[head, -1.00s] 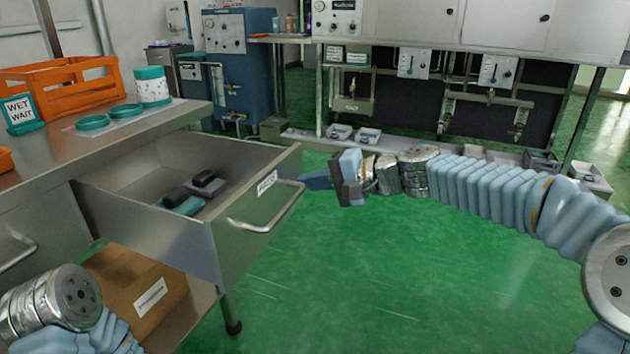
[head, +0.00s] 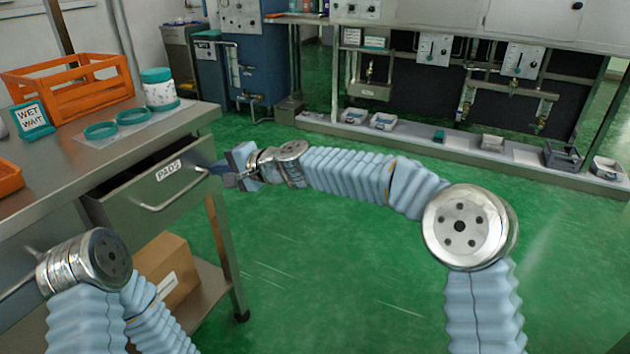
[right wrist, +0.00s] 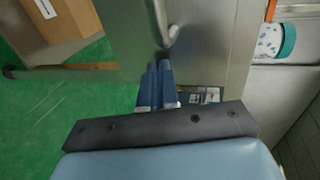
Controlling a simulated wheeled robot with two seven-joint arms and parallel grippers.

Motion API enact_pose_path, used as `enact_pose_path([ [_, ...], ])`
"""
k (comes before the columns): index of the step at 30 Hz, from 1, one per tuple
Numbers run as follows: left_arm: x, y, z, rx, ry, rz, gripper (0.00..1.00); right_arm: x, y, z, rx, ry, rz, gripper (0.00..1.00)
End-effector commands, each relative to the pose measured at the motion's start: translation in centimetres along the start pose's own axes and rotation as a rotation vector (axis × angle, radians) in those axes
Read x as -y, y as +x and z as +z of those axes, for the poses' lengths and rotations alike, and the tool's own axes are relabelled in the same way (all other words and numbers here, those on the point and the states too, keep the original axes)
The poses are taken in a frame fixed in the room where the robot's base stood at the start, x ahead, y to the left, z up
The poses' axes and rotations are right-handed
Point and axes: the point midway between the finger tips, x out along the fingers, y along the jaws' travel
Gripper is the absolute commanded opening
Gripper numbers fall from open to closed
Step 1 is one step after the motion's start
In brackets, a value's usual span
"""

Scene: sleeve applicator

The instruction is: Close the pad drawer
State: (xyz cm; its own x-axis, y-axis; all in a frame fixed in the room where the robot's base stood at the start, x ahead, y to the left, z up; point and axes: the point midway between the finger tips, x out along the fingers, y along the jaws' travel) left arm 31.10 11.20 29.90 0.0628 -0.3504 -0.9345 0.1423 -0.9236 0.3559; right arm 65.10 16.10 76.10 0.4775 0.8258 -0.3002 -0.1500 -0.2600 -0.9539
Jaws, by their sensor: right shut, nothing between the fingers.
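The pad drawer (head: 185,187) is under the steel bench at the left, with a "PADS" label and a bar handle (head: 160,204) on its front. It is mostly pushed in; its front still seems to stand a little out from the bench. Its inside is hardly visible. My right gripper (head: 219,169) is shut and empty at the right end of the drawer front. In the right wrist view its blue fingers (right wrist: 160,75) lie together against or very near the front, beside the handle (right wrist: 168,32); contact is not certain. My left arm is at lower left, its gripper not visible.
On the bench (head: 55,178) are an orange crate (head: 75,90), a "WET WAIT" sign (head: 33,118), teal rings (head: 101,130) and a lidded jar (head: 159,93). A cardboard box (head: 165,270) sits on the shelf below. The green floor at centre is clear.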

Motion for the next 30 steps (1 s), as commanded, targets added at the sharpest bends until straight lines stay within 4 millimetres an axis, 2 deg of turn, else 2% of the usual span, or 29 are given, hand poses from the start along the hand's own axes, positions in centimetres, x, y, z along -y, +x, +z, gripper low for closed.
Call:
enact_pose_path([
  [1,-0.5,-0.9,0.1,0.003,0.003,0.002,0.61,0.7,0.7,0.1,0.001,0.001,0.001,0.00],
  [3,-0.9,-1.4,0.2,0.006,0.005,0.005,0.61,0.9,1.6,0.1,0.001,0.002,0.001,0.00],
  [12,-1.6,-2.8,0.2,0.009,0.008,0.008,0.61,1.5,4.3,0.2,0.001,0.001,0.000,0.00],
  [30,-1.6,-2.8,0.2,0.009,0.009,0.008,0.61,1.7,4.8,0.2,-0.002,0.001,-0.005,0.00],
])
